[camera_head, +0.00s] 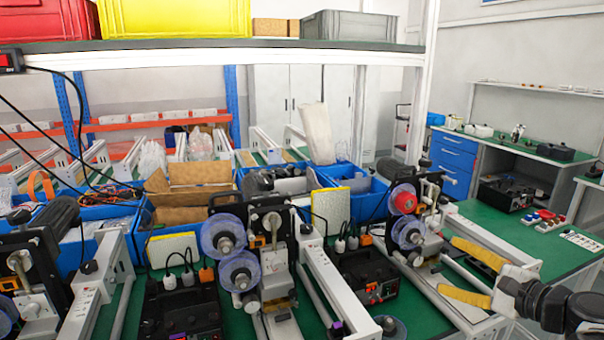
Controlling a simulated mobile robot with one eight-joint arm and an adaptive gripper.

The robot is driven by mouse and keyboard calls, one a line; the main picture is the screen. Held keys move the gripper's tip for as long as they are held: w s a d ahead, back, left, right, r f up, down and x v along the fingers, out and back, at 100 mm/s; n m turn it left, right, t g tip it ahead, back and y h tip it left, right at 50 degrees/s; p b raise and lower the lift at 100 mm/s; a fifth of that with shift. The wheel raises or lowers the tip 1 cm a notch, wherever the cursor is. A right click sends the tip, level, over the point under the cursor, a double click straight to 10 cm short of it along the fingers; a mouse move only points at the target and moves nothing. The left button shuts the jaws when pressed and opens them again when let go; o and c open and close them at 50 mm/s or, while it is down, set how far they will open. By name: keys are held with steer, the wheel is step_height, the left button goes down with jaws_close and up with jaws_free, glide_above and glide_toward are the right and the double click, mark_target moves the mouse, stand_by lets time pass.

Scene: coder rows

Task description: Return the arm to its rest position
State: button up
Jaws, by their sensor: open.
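My gripper (447,266) is at the lower right of the head view. Its two yellow-padded fingers are spread apart and point left, with nothing visible between them. The fingers are over the right end of the nearest row of machines, above a white rail frame (470,315). I cannot tell how far above it they are. My dark arm comes in from the lower right corner. Only its end part shows; the rest is out of view.
Coder machines with reels (238,272) stand on the green table (130,318). Blue bins (365,205) with cardboard are behind them. A shelf (200,53) with red, yellow and grey crates spans the top. The right tabletop (500,222) has free room around small switches (548,218).

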steer(key=s+a+f+n+g, duration=0.25)
steer(key=s+a+n, duration=0.2)
steer(key=a, duration=0.35)
steer(key=s+a+f+n+g+h, duration=0.2)
steer(key=s+n+h, duration=0.1)
steer(key=s+n, duration=0.3)
steer(key=s+a+f+n+g+h, duration=0.1)
steer(key=s+a+n+g+h, duration=0.1)
steer(key=s+n, duration=0.5)
steer(key=shift+s+a+f+h, duration=0.45)
steer(key=shift+s+h, duration=0.25)
steer(key=shift+s, duration=0.3)
